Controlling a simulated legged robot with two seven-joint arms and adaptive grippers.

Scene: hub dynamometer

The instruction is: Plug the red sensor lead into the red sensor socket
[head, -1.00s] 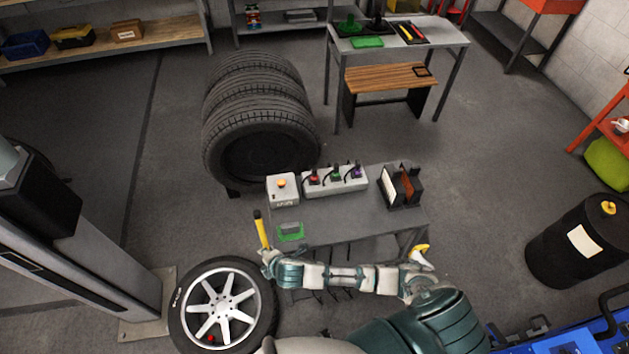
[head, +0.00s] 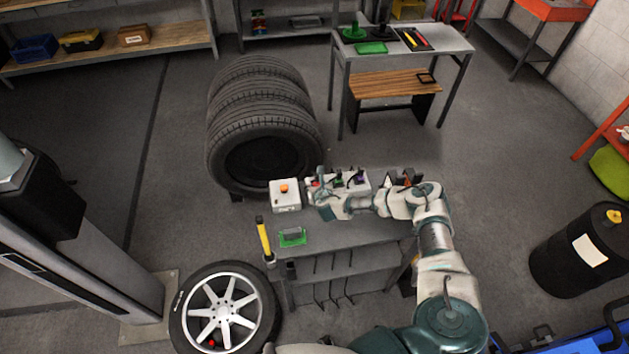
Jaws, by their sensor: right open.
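The grey box (head: 360,180) with the row of coloured leads sits on the small grey table. The red lead (head: 315,183) is on its left part, mostly hidden by my right gripper (head: 319,188). My right gripper is open, right at the red lead; I cannot tell whether it touches. The green lead (head: 338,182) and purple lead (head: 359,177) stand to the right. A small red spot (head: 211,343) shows on the wheel (head: 224,310) at lower left; I cannot tell whether it is the red socket. My left gripper is not in view.
A white box with an orange button (head: 285,194) stands left of my gripper. A green holder (head: 292,237) and a yellow-handled tool (head: 264,238) are at the table's left side. Stacked tyres (head: 262,130) stand behind. The grey tabletop (head: 345,232) is clear in front.

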